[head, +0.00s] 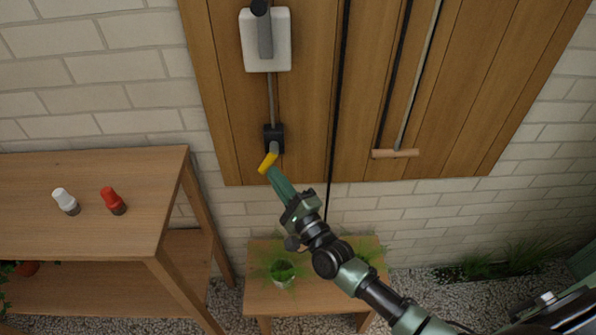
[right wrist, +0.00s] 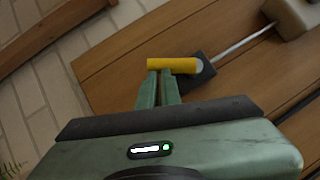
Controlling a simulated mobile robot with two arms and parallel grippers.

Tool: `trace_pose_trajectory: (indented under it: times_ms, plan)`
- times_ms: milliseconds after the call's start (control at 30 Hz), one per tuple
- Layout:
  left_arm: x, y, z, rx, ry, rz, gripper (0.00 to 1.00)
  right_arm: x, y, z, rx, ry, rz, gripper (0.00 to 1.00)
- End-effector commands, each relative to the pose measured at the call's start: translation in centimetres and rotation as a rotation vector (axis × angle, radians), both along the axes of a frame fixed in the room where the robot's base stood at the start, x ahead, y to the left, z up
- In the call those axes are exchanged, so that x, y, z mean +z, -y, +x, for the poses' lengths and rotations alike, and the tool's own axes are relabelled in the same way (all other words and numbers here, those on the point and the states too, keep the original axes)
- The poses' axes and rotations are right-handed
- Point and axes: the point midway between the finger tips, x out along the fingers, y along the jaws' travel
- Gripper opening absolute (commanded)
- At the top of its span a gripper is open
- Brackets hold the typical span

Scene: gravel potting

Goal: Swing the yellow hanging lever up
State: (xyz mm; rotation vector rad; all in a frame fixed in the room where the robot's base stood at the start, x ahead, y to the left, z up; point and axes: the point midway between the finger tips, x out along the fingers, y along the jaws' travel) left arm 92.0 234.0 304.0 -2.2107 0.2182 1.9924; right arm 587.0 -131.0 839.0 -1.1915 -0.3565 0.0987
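The yellow lever (head: 268,162) sits at the lower end of a dark switch box (head: 273,138) on the wooden wall panel. Its handle points down and to the left in the head view. My right gripper (head: 275,172) reaches up to it from below. In the right wrist view, the yellow handle (right wrist: 172,65) lies crosswise at the tips of my right gripper (right wrist: 159,76). The fingers are together, with the handle across their ends rather than between them. Whether the tips touch it is hard to tell. My left gripper is not in view.
A grey conduit (head: 271,98) runs up to a white box (head: 281,50) with a grey handle. A rod with a wooden crossbar (head: 395,153) hangs to the right. A wooden table (head: 130,165) with a white bottle (head: 66,200) and red bottle (head: 112,201) stands left. A low bench (head: 262,298) holds plants.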

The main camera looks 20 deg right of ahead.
Motion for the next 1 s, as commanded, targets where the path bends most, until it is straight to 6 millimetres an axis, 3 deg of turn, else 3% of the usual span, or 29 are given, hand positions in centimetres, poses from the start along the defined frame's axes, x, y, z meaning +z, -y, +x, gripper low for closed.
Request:
trace_pose_trajectory:
  times_ms: [200, 1000]
  plan:
    - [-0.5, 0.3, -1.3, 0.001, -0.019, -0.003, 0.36, 0.0, -1.6, 0.5, 0.001, -0.004, 0.000, 0.00]
    - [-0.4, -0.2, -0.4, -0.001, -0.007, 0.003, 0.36, 1.5, -4.2, 1.1, 0.002, -0.001, -0.001, 0.00]
